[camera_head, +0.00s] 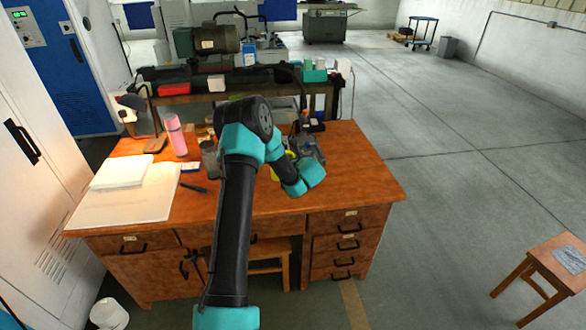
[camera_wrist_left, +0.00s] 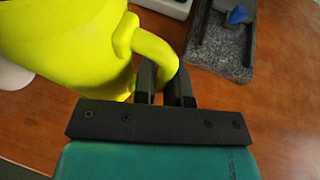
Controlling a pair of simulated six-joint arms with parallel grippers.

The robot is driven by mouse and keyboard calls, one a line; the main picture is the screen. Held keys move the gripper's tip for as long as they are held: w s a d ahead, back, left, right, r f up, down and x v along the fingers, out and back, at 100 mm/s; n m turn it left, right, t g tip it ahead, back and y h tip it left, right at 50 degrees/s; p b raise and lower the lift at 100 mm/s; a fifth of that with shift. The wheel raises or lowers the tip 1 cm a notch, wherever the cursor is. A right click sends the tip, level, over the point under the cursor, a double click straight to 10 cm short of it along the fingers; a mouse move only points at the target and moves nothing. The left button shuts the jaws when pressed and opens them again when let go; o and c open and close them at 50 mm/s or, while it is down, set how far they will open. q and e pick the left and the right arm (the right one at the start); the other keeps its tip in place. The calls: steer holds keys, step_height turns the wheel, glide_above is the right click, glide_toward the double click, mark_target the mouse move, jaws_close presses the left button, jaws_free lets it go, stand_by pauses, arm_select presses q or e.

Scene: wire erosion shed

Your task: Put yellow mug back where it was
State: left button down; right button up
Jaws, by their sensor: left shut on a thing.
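The yellow mug (camera_wrist_left: 65,45) fills the upper left of the left wrist view, with its handle (camera_wrist_left: 153,50) toward the gripper. My left gripper (camera_wrist_left: 164,80) is shut on the handle, one dark finger on each side. In the head view only small yellow parts of the mug (camera_head: 274,173) show beside my arm, over the wooden desk (camera_head: 350,185). My arm hides most of the mug and the fingers there. I cannot tell whether the mug touches the desk. My right gripper is not in view.
A pink bottle (camera_head: 175,135), a grey jar (camera_head: 209,158), papers (camera_head: 130,195) and a lamp (camera_head: 140,115) stand on the desk's left. A dark grey device (camera_head: 308,147) lies close beyond the gripper. The desk's right part is clear. A stool (camera_head: 550,268) stands at right.

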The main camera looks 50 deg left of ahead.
arm_select(q)
steer(key=shift+w+a+f, duration=0.15)
steer(key=shift+a+f, duration=0.05)
steer(key=shift+f, duration=0.7)
steer(key=shift+w+a+f, duration=0.15)
steer(key=shift+f, duration=0.7)
steer(key=shift+f, duration=0.1)
steer(key=c, duration=1.2)
jaws_free()
steer(key=shift+o, duration=0.2)
steer(key=shift+d, duration=0.15)
steer(key=v, duration=1.2)
steer(key=shift+s, duration=0.1)
